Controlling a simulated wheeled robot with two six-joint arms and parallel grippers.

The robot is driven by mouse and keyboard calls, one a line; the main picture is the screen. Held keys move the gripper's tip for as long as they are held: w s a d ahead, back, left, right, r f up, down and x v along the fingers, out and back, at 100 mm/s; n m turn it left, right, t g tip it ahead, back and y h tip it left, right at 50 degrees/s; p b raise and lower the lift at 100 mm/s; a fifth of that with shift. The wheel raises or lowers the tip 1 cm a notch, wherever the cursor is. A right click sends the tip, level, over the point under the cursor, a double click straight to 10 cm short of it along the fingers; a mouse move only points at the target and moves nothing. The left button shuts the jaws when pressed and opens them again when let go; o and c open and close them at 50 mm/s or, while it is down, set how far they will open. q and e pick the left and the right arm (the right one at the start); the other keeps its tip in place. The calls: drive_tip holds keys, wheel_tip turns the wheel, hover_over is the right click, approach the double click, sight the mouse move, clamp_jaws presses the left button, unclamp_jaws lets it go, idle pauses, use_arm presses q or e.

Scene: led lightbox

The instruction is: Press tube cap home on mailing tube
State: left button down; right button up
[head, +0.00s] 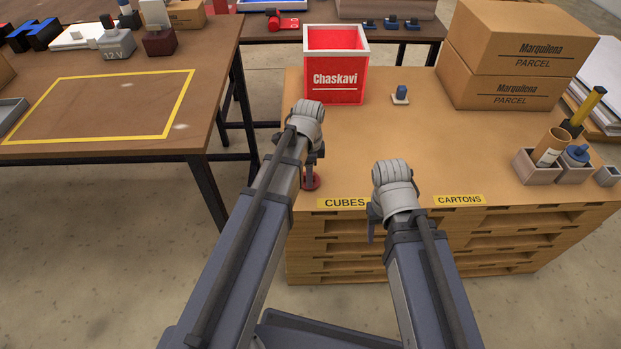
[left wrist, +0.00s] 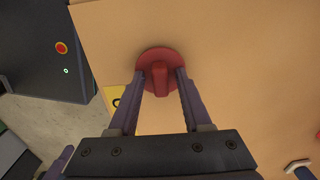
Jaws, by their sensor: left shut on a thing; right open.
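A red round cap with a raised grip tab (left wrist: 160,72) is between the fingers of my left gripper (left wrist: 161,85), which is shut on the tab. The cap also shows in the head view (head: 311,183), near the front edge of the pallet-stack top; I cannot tell whether it touches the surface. A brown mailing tube (head: 551,146) with a white label stands tilted in a box holder (head: 535,170) at the right, its upper end open. My right gripper (head: 371,228) is open and empty at the front edge, its fingers mostly hidden by its wrist.
A blue knobbed piece (head: 577,154) sits in the neighbouring holder, with a black and yellow tool (head: 586,108) behind. A red Chaskavi bin (head: 335,75), a small blue-knobbed piece (head: 401,94) and stacked parcels (head: 512,55) stand further back. The middle of the top (head: 450,145) is clear.

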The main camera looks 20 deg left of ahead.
use_arm(q)
drive_tip(key=shift+r+p, duration=0.55)
drive_tip(key=shift+p, duration=0.6)
drive_tip(key=shift+r+p, duration=1.05)
drive_tip(key=shift+r, duration=0.05)
use_arm(e)
drive_tip(key=shift+w+r, duration=0.15)
drive_tip(key=shift+r, duration=1.6)
use_arm(q)
drive_tip(key=shift+w+r+p, duration=0.1)
drive_tip(key=shift+r+p, duration=0.15)
drive_tip(key=shift+p, duration=0.05)
use_arm(e)
wheel_tip(320, 180, up, 22)
drive_tip(key=p, duration=2.1)
drive_tip(key=shift+f, duration=0.15)
drive_tip(key=shift+c, duration=0.5)
use_arm(q)
wheel_tip(320, 180, up, 21)
